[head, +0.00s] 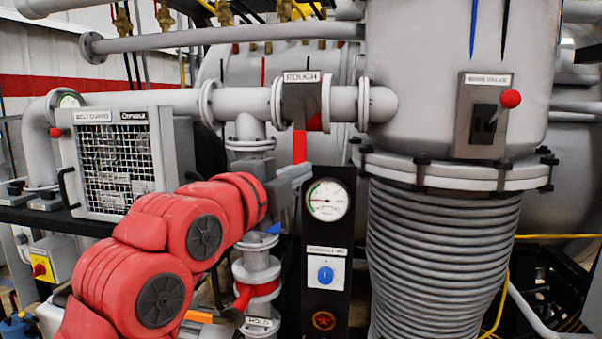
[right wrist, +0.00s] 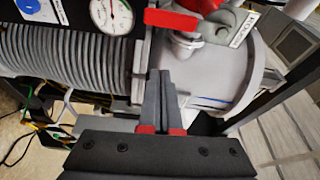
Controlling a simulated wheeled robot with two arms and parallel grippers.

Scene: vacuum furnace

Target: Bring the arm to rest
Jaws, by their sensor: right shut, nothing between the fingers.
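My right arm (head: 165,255), with red padded links, comes in from the lower left of the head view. Its grey gripper (head: 292,176) is beside the vertical pipe, left of the gauge panel, with its fingertips hard to make out there. In the right wrist view the two dark fingers (right wrist: 160,78) are together, with red marks at their bases and nothing between them. They overlap the grey pipework in that picture; I cannot tell whether they touch it. My left gripper is not in view.
A red valve handle (right wrist: 185,20) is just beyond the fingers; a red handle also shows in the head view (head: 243,297). A gauge (head: 327,200) and blue knob (head: 325,274) are right of the gripper, before the ribbed bellows (head: 440,255). A caged pump (head: 117,160) stands left.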

